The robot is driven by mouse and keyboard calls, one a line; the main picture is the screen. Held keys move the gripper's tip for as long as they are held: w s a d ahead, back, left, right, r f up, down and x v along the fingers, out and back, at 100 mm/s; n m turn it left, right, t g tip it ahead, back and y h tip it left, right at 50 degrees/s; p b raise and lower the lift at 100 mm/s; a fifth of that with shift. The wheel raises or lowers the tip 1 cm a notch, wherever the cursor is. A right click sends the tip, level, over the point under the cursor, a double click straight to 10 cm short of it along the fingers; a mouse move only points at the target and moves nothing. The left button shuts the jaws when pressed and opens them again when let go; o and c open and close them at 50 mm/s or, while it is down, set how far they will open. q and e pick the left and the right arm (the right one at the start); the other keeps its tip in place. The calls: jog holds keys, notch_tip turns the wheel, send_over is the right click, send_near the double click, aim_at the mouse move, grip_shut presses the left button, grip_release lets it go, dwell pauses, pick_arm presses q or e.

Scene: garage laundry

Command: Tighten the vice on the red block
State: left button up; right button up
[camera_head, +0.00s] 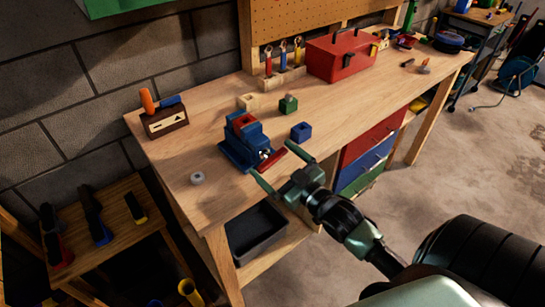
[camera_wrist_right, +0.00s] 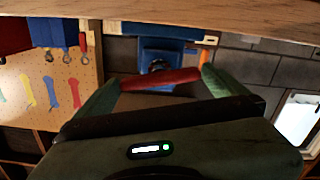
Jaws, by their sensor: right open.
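The blue vice (camera_head: 236,153) is on the workbench (camera_head: 210,215) near its front edge. The red block (camera_head: 243,120) sits at the top of the vice between its jaws; any small gap there is too small to tell. The vice's red handle bar (camera_head: 272,160) faces the front edge. My right gripper (camera_head: 272,161) is open, with its fingers spread on either side of the handle. In the right wrist view, the handle (camera_wrist_right: 160,79) lies across the space between the fingertips, and the vice (camera_wrist_right: 160,55) is behind it. Contact is unclear. My left gripper is not in view.
A green block (camera_head: 288,104), a wooden block (camera_head: 248,102) and a dark blue block (camera_head: 301,132) stand near the vice. A red toolbox (camera_head: 341,55) is behind. A grey ring (camera_head: 197,178) lies left of the vice. The bench front left is mostly clear.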

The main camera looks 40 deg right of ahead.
jog(key=shift+w, duration=0.55)
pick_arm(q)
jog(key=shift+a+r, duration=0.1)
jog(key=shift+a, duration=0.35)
pick_arm(e)
jog(key=shift+c, duration=0.3)
jog(key=c, duration=1)
jog(key=shift+c, duration=0.2)
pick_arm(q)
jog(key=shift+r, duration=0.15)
